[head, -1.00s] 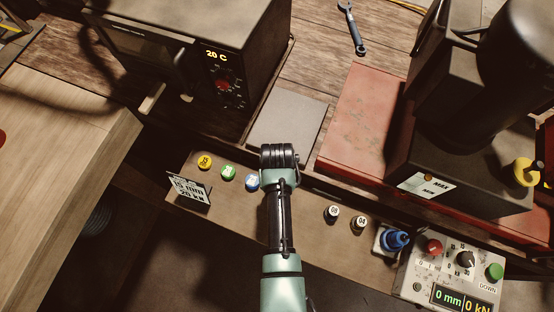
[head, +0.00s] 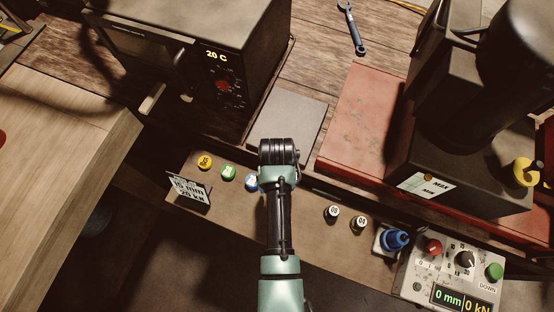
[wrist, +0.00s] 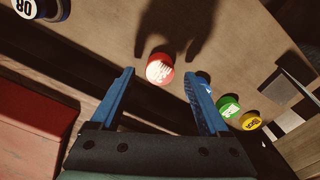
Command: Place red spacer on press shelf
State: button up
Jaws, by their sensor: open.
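The red spacer (wrist: 160,68) stands on the brown ledge in the wrist view, its printed top facing up. My gripper (wrist: 158,75) is open, with one blue finger on each side of the spacer in the picture. Nothing is held, and I cannot tell how high the fingertips are above the ledge. In the head view my arm hides the red spacer and the fingers. The ledge (head: 300,236) runs in front of the dark press (head: 455,165) at the right. I cannot tell which surface is the press shelf.
Yellow (head: 205,161), green (head: 229,173) and partly hidden blue (head: 251,184) spacers stand left of my arm, near a sign (head: 189,188). Two dark spacers with white tops (head: 345,219) stand right. A control box (head: 450,275), grey plate (head: 290,115) and oven (head: 190,60) are nearby.

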jog(key=w+r+t, duration=0.5)
jog(key=w+r, duration=0.1)
jog(key=r, duration=0.9)
jog(key=w+r+t, duration=0.5)
jog(key=w+r, duration=0.2)
jog(key=r, duration=0.8)
jog(key=w+r+t, duration=0.5)
jog(key=w+r, duration=0.1)
jog(key=r, duration=0.9)
jog(key=s+r+t, duration=0.3)
jog(key=r+t, duration=0.2)
jog(key=r, duration=1.1)
jog(key=s+d+r+m+t, duration=0.1)
jog(key=s+d+r+t, duration=0.1)
jog(key=s+r+t, duration=0.5)
jog(key=s+r, duration=0.5)
jog(key=r, duration=0.4)
jog(key=shift+s+m+b, duration=0.3)
jog(key=shift+m, duration=0.1)
